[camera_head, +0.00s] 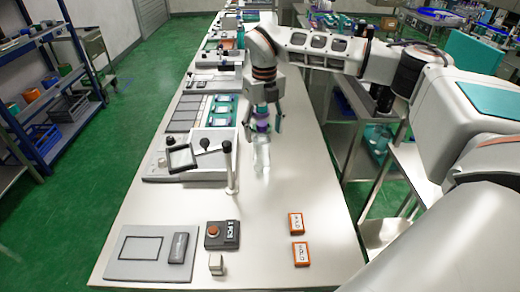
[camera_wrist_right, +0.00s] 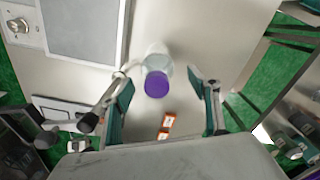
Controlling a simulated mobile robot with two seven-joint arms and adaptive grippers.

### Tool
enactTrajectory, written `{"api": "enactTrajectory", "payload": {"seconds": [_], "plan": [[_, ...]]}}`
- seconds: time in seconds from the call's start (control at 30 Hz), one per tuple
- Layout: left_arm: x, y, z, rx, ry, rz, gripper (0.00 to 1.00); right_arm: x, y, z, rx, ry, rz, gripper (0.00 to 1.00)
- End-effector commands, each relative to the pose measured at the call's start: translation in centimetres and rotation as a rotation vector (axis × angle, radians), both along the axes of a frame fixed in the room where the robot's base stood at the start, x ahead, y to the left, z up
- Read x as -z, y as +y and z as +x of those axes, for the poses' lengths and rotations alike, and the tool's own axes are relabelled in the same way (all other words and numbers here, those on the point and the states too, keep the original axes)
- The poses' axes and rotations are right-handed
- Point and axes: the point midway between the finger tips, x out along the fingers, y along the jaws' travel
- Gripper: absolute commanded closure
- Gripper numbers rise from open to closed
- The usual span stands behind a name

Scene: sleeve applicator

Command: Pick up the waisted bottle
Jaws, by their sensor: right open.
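The waisted bottle (camera_head: 261,158) is clear with a purple cap and stands upright on the long steel bench. In the right wrist view the bottle (camera_wrist_right: 157,60) shows with its purple cap (camera_wrist_right: 157,84) towards me, between the two fingers. My right gripper (camera_head: 262,122) is above the bottle, pointing down, with its fingers around the cap's height. In the wrist view the right gripper (camera_wrist_right: 164,92) is open, with a clear gap between each finger and the cap. The fingers partly hide the bottle's top in the head view. My left gripper is not in view.
A fixture with a dark-handled post (camera_head: 231,170) stands just left of the bottle. Two orange-and-white boxes (camera_head: 296,223) (camera_head: 300,252) lie nearer me on the bench. A button box (camera_head: 222,234) and a grey panel (camera_head: 140,252) are at the front left. Bare bench surrounds the boxes.

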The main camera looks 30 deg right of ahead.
Motion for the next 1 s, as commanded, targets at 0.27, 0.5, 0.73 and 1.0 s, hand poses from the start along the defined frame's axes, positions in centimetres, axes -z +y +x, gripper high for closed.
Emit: {"api": "enactTrajectory", "payload": {"seconds": [0.27, 0.5, 0.73, 1.0], "plan": [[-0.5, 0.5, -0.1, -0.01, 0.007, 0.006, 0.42, 3.6, 0.2, 0.5, 0.0, 0.003, 0.001, 0.4], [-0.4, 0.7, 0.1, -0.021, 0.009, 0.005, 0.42, 5.2, 0.2, 0.6, 0.0, -0.001, 0.001, 0.4], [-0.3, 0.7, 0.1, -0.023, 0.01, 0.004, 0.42, 5.3, 0.2, 0.6, 0.0, -0.001, 0.001, 0.53], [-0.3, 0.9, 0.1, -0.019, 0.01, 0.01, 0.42, 5.2, 0.2, 0.6, 0.0, -0.002, 0.002, 0.92]]}}
